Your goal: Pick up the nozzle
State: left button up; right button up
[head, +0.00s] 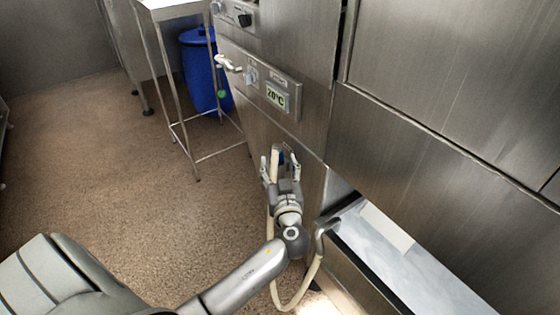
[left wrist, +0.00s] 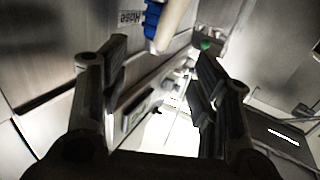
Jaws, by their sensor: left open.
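The nozzle (head: 275,162) is a cream, upright piece with a blue part beside it, in front of the steel cabinet face. In the left wrist view the nozzle (left wrist: 172,25) shows at the top centre, cream with a blue ribbed part. My left gripper (head: 281,170) is open, its fingers pointing toward the cabinet around the nozzle's place in the head view. In the left wrist view my left gripper (left wrist: 160,72) has the nozzle beyond its fingertips, with empty space between the fingers. A cream hose (head: 275,291) loops below my wrist. My right gripper is not in view.
Steel cabinets (head: 440,90) fill the right side. A control panel (head: 265,85) reads 20°C. An open steel compartment (head: 400,255) lies at lower right. A blue bin (head: 199,75) stands behind a steel table frame (head: 165,80). The brown floor (head: 110,170) at left is clear.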

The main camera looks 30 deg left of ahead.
aim_at(278, 151)
pick_arm(q)
jog(key=shift+d+p+x, duration=0.2)
jog(key=shift+p+x, duration=0.1)
jog(key=shift+x, duration=2.75)
jog(key=shift+w+f, duration=0.15)
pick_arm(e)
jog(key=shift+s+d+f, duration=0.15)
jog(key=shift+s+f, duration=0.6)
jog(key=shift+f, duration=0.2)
pick_arm(q)
jog(key=shift+c, duration=0.5)
grip_shut()
